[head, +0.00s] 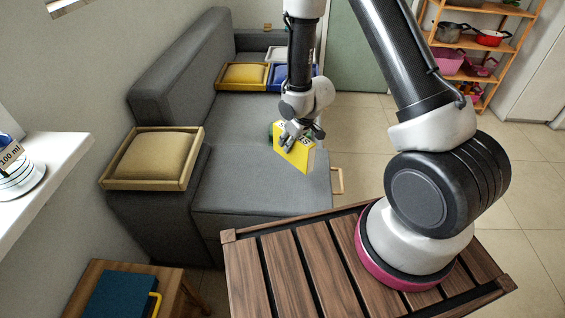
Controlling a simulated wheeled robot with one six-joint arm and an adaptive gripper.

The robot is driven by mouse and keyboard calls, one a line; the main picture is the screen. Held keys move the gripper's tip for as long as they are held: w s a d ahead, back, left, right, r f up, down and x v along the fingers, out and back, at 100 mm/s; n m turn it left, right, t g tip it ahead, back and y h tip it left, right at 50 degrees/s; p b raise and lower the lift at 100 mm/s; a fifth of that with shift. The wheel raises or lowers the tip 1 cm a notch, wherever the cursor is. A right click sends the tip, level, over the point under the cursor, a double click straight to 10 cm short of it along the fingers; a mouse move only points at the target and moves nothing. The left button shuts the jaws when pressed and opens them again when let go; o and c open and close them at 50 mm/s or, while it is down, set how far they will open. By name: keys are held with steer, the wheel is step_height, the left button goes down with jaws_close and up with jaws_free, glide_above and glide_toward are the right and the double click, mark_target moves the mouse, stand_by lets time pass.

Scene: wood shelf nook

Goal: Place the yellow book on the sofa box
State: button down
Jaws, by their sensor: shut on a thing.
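My gripper (293,133) is shut on the yellow book (298,155), holding it by its upper part. The book hangs tilted, in front of the grey sofa seat (230,180) in the head view; its exact height over the seat is hard to tell. A wood-framed box with a tan padded top (152,157) sits on the sofa's near armrest. A similar box with a yellow top (243,75) and one with a blue top (277,77) are at the sofa's far end. I cannot tell which is the sofa box.
A slatted wooden surface (300,270) lies in front, under my arm. A small table with a blue item (120,295) is at lower left, and a white shelf (55,165) juts from the left. A wooden shelf rack (480,50) stands at back right. Tiled floor is clear on the right.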

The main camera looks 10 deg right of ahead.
mark_target(290, 159)
step_height(290, 159, down, 8)
steer(key=shift+a+f, duration=0.1)
steer(key=shift+f, duration=0.05)
steer(key=shift+f, duration=0.1)
steer(key=c, duration=1.1)
jaws_free()
steer(key=shift+o, duration=0.2)
